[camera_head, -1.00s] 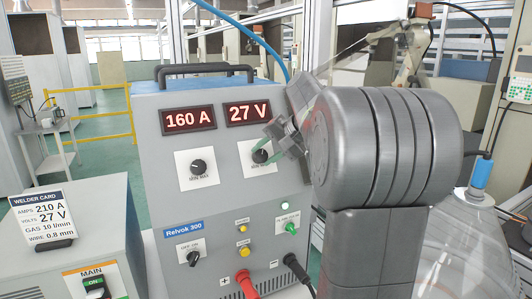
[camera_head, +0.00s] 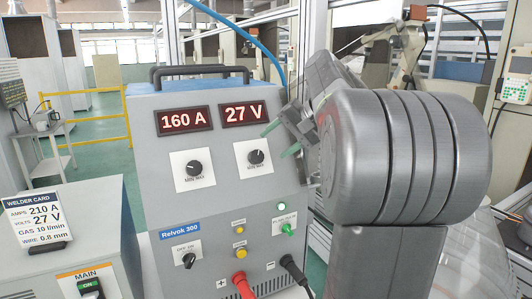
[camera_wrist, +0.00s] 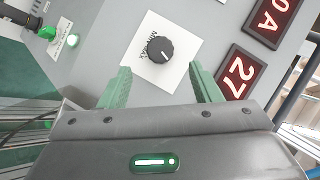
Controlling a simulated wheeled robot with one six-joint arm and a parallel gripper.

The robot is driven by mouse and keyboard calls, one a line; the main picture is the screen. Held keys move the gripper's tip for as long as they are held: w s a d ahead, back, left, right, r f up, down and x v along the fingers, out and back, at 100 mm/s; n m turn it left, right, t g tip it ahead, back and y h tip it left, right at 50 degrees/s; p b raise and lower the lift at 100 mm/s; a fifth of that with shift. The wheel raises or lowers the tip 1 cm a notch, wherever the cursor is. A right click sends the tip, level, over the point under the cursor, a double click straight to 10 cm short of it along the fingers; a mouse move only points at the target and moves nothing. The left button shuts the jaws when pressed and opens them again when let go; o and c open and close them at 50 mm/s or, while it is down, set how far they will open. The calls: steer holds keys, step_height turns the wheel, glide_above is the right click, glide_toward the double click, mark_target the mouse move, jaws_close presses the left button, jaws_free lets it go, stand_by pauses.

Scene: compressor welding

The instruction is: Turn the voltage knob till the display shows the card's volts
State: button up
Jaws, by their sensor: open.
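The voltage knob (camera_head: 256,157) is a black dial on a white plate on the grey welder's front, below the voltage display (camera_head: 246,114), which reads 27 V. The welder card (camera_head: 34,215) at the left reads 210 A, 27 V, 10 l/min gas and 0.8 mm wire. My gripper (camera_head: 279,140) has green fingers and stands off to the right of the knob, apart from it. In the wrist view the knob (camera_wrist: 160,50) shows between and beyond the two spread fingers (camera_wrist: 160,90), with nothing held.
The amps display (camera_head: 185,119) reads 160 A, above a second black knob (camera_head: 194,168). Lower on the welder (camera_head: 150,210) are an off/on switch (camera_head: 188,260), yellow buttons, a green knob (camera_head: 288,229) and cable plugs. A box with a green MAIN switch (camera_head: 88,285) stands at the left.

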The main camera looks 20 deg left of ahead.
mark_target(259, 155)
steer(key=v, duration=0.7)
steer(key=shift+a, duration=0.1)
steer(key=x, duration=1.2)
steer(key=shift+a+f+p, duration=0.25)
steer(key=shift+f+p, duration=0.1)
steer(key=shift+p, duration=0.05)
steer(key=shift+w+a+f, duration=0.1)
steer(key=shift+a+f, duration=0.25)
steer(key=shift+d+r, duration=0.15)
